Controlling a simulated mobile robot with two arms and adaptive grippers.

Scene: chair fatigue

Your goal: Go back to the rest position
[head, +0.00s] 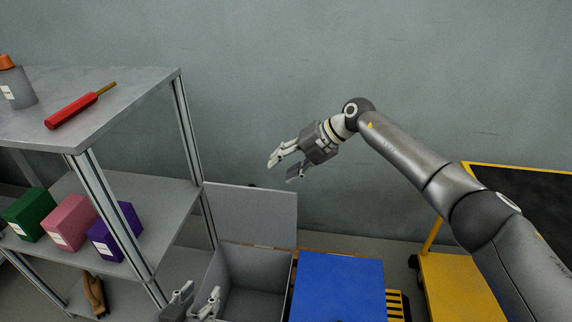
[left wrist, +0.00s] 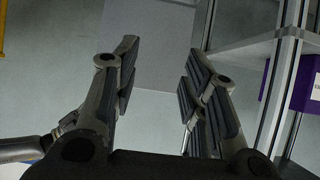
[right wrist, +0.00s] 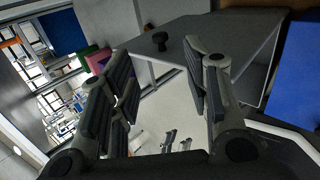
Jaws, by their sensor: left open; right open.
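My right gripper (head: 282,172) is open and empty, raised in front of the wall above the grey bin's raised lid. Its spread fingers also show in the right wrist view (right wrist: 158,72). My left gripper (head: 202,292) is at the bottom edge of the head view, beside the grey bin's left side, with only its fingers showing. It is open and empty; its fingers stand apart in the left wrist view (left wrist: 163,75). The grey bin (head: 222,272) has its lid (head: 255,212) up and looks empty inside.
A metal shelf (head: 150,95) at left holds a red tool (head: 72,110), a grey bottle (head: 20,88), and green (head: 30,213), pink (head: 68,222) and purple (head: 103,240) boxes. A blue surface (head: 338,288) is right of the bin. A yellow cart (head: 455,290) stands at right.

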